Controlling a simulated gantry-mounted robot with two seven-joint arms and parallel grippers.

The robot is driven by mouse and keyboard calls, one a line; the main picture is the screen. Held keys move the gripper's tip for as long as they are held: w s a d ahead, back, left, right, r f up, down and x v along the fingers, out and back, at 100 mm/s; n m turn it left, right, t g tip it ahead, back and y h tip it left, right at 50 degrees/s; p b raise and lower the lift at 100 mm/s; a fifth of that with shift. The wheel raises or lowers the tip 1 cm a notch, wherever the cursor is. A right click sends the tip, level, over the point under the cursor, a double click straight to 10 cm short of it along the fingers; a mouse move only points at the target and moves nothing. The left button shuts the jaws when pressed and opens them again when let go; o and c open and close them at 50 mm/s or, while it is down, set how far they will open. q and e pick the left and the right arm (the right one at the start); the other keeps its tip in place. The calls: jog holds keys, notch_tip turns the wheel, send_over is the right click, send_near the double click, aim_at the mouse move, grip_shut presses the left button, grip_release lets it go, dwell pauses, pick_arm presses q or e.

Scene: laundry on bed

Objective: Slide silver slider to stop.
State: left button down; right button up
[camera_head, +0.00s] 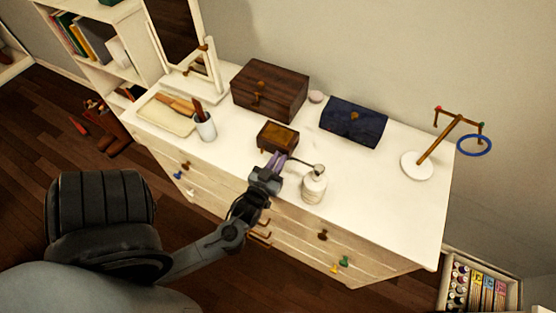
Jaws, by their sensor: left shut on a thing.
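The small box stands upright on the white dresser top (362,193), in front of a larger dark wooden chest (269,91). My right gripper is not in view.
A cup with brushes (205,127) and a tray (165,114) are at left. A dark blue pouch (352,121) and a jewellery stand (417,166) are at right. The right front of the dresser top is clear.

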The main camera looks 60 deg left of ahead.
pick_arm(q)
jog(key=shift+s+a+r+p, duration=0.15)
jog(key=shift+s+a+p, duration=0.2)
jog(key=shift+p, duration=0.3)
jog(key=shift+s+a, duration=0.2)
jog(key=shift+a, duration=0.15)
jog(key=shift+f, duration=0.2)
jog(key=c, duration=1.1)
grip_release()
